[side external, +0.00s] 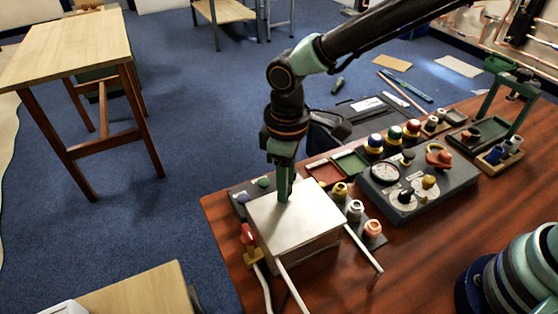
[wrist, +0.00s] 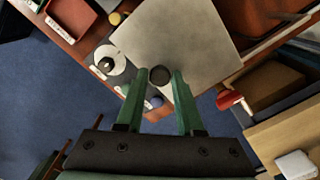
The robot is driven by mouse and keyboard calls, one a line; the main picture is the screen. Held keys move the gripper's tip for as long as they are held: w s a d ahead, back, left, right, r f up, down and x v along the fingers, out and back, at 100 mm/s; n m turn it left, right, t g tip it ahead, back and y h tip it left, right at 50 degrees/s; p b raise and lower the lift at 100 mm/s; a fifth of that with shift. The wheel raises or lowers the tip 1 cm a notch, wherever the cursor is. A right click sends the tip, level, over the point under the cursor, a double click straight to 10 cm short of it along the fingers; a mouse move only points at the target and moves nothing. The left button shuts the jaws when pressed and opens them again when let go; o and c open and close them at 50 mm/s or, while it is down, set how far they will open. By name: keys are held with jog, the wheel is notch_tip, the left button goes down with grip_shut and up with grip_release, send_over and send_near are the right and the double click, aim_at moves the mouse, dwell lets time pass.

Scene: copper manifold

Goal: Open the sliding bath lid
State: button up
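The bath is a box (side external: 305,258) on the wooden bench, covered by a flat pale metal lid (side external: 310,215). The lid also fills the upper middle of the wrist view (wrist: 190,35). A round dark knob (wrist: 160,76) stands near the lid's edge. My gripper (side external: 285,195) points down over the lid's far left part. In the wrist view, my gripper's green fingers (wrist: 160,70) are apart, one on each side of the knob, with narrow gaps seeming to show. In the side view the knob is hidden by the fingers.
Two pale rails (side external: 365,252) run from the box toward the front, with clear bench beside them. A red-handled valve (side external: 248,235) is at the box's left. Several coloured knobs and fittings, and a gauge panel (side external: 415,185), stand to the right.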

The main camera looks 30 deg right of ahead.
grip_shut()
jog(key=shift+r, duration=0.1)
dwell(1.1)
